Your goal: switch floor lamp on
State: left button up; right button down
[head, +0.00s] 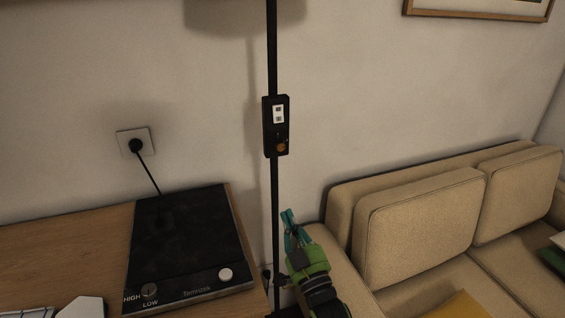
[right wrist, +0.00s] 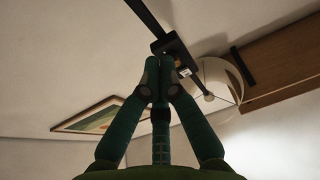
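The floor lamp's thin black pole (head: 273,60) stands upright against the wall. A black switch box (head: 267,112) is fixed on it, with a white label above an orange-brown knob (head: 281,147). My right gripper (head: 288,217) is below the box, just right of the pole, pointing up and apart from the knob. In the right wrist view its fingertips (right wrist: 159,64) meet with nothing seen between them. The switch box (right wrist: 172,48) shows just beyond the tips there, and the pale lampshade (right wrist: 222,72) behind it has no visible glow. My left gripper is not in view.
A wooden counter (head: 60,250) with a black hot plate (head: 190,240) is at the left. A wall socket (head: 128,137) holds a plug. A beige sofa (head: 420,225) is at the right. The wall around the switch box is clear.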

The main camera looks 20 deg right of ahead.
jog(key=s+d+r+t, duration=0.1)
jog(key=s+r+t, duration=0.2)
jog(key=r, duration=0.9)
jog(key=shift+s+d+r+t+h, duration=0.2)
jog(key=shift+s+r+t+h, duration=0.1)
jog(key=shift+r+t+h, duration=0.1)
jog(key=shift+w, duration=0.1)
jog(key=p, duration=0.3)
send_near(277, 112)
notch_tip(277, 112, up, 4)
jog(key=w, duration=0.4)
jog(key=shift+w+f, duration=0.1)
jog(key=shift+f, duration=0.2)
